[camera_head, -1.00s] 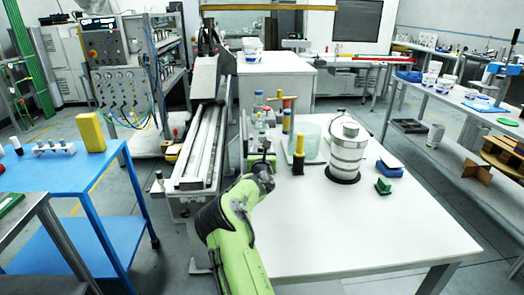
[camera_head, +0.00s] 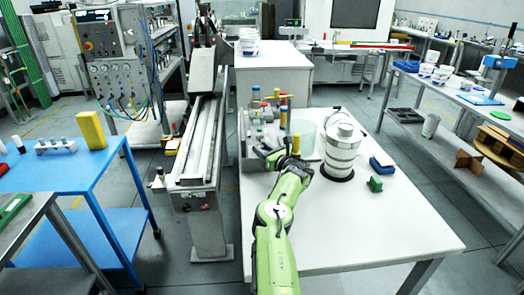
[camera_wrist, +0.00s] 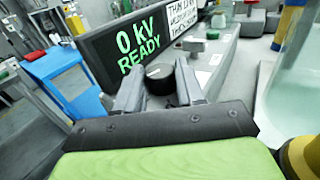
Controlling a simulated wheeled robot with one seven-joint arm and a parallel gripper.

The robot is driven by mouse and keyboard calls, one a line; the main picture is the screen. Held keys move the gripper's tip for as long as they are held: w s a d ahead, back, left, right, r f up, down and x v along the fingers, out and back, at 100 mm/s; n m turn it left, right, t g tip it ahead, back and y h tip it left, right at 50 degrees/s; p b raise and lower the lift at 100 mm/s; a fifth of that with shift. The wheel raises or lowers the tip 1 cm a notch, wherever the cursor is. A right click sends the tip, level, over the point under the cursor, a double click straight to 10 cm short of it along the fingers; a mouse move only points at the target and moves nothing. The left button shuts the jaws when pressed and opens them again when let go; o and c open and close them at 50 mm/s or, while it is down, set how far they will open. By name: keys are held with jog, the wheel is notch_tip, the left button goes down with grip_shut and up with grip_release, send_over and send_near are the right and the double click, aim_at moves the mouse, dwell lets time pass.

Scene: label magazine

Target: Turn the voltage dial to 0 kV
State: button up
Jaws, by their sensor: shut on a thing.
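The black voltage dial (camera_wrist: 159,78) with a white mark on top shows in the wrist view, between the fingers of my gripper (camera_wrist: 158,84). My gripper is shut on the dial. The display (camera_wrist: 135,42) just behind it reads "0 kV READY" in green letters. In the head view my gripper (camera_head: 264,153) is at the left side of the white table, by the bench device (camera_head: 246,135). The dial and display cannot be made out in that view.
A clear glass tank (camera_head: 303,135) and a banded white cylinder (camera_head: 342,152) stand right of my gripper. Small levers and labels line the panel beyond the dial. The table's front is clear.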

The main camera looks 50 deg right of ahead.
jog(key=shift+n+y+b, duration=0.6)
jog(key=shift+y+b, duration=0.25)
jog(key=shift+y, duration=0.05)
jog(key=shift+d+r, duration=0.1)
jog(key=shift+r, duration=0.05)
jog(key=o, duration=1)
jog(key=shift+s+d, duration=0.1)
jog(key=shift+s, duration=0.2)
jog(key=s+p, duration=0.1)
jog(key=s, duration=1.4)
jog(key=shift+p, duration=0.35)
